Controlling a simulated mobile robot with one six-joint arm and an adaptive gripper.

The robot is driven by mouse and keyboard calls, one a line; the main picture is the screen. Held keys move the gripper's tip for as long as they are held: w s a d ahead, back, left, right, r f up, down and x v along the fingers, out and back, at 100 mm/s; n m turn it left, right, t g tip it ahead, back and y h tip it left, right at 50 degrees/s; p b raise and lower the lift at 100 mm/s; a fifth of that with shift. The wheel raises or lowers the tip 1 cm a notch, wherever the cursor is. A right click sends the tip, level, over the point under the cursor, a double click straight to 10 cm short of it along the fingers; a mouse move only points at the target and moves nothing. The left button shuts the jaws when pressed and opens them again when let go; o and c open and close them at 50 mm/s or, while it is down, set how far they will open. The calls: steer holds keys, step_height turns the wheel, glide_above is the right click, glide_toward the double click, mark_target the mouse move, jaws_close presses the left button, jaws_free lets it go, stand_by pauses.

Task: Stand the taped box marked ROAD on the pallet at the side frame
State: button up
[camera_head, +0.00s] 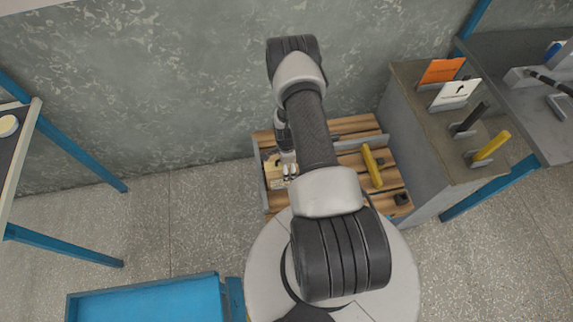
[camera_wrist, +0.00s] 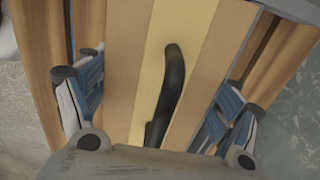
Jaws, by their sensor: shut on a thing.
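My gripper (camera_wrist: 160,85) is shut on a tan box (camera_wrist: 205,62) with a pale yellow tape stripe along it, one finger on each side in the wrist view. A curved black piece runs over the stripe. No ROAD marking can be read. In the head view a small part of the box (camera_head: 270,166) shows beside my gripper (camera_head: 288,172), low over the left end of the wooden pallet (camera_head: 393,181). A grey side frame (camera_head: 259,180) runs along the pallet's left edge. I cannot tell whether the box touches the pallet or the frame.
A yellow-handled item (camera_head: 372,166) and a small black block (camera_head: 402,198) are on the pallet's right part. A grey cabinet (camera_head: 415,150) with upright cards and bars stands to the right. A blue tray (camera_head: 145,300) is at lower left. The floor left of the pallet is clear.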

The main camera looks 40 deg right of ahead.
steer(key=shift+f, duration=0.1)
steer(key=o, duration=2)
